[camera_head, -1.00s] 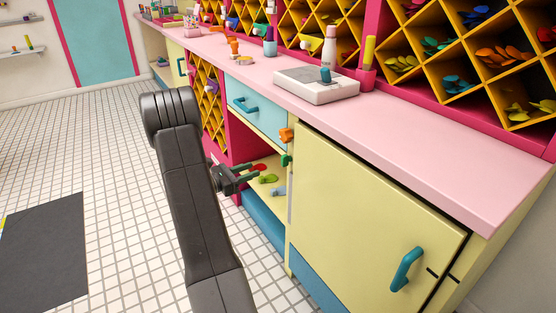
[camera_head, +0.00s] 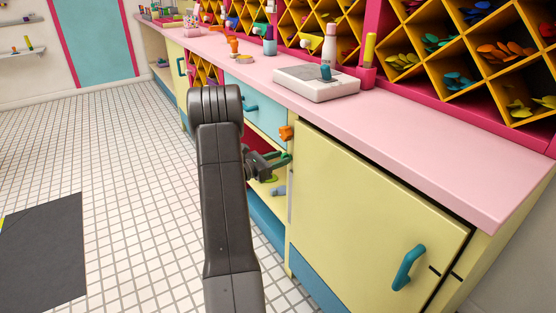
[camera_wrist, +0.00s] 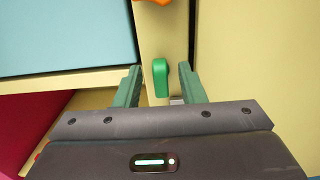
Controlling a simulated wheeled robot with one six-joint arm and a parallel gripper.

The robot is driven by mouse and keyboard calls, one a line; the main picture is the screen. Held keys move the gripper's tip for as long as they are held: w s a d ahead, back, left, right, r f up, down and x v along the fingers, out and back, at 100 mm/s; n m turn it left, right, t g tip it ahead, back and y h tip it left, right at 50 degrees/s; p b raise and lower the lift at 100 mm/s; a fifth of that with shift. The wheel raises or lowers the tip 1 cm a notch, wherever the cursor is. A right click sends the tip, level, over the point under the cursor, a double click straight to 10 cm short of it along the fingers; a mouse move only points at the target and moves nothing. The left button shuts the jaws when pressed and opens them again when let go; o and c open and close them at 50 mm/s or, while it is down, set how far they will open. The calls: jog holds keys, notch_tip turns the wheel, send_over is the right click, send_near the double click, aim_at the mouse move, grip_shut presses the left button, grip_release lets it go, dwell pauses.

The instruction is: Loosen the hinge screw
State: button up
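A green winged screw head (camera_wrist: 160,77) sits on the cream cabinet post beside the yellow door (camera_head: 375,220), on its hinge side. An orange knob (camera_head: 287,132) is on the same post above it; its lower edge shows in the wrist view (camera_wrist: 152,2). My gripper (camera_wrist: 158,85) is open, with its green fingers on either side of the green screw and a gap on both sides. I cannot tell how far the fingertips are from it in depth. In the head view my gripper (camera_head: 284,160) is at the post and hides most of the green screw.
A blue drawer (camera_head: 260,115) lies left of the post, above an open shelf holding small coloured pieces. The pink counter (camera_head: 420,135) overhangs, carrying a white device (camera_head: 315,85).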

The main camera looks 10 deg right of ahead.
grip_shut()
jog(key=shift+n+p, duration=0.3)
jog(key=n+p, duration=0.3)
jog(key=n, duration=0.1)
jog(key=n+p, duration=0.6)
jog(key=n, duration=0.1)
jog(key=shift+w+a+f+n, duration=0.2)
jog(key=shift+w+n, duration=0.1)
jog(key=shift+w, duration=0.1)
jog(key=shift+w+f+n+p, duration=0.15)
jog(key=shift+n+p, duration=0.35)
jog(key=shift+n, duration=0.6)
jog(key=shift+s+f+n+p, duration=0.15)
jog(key=shift+n+p, duration=0.35)
jog(key=shift+n, duration=0.6)
jog(key=shift+w, duration=0.1)
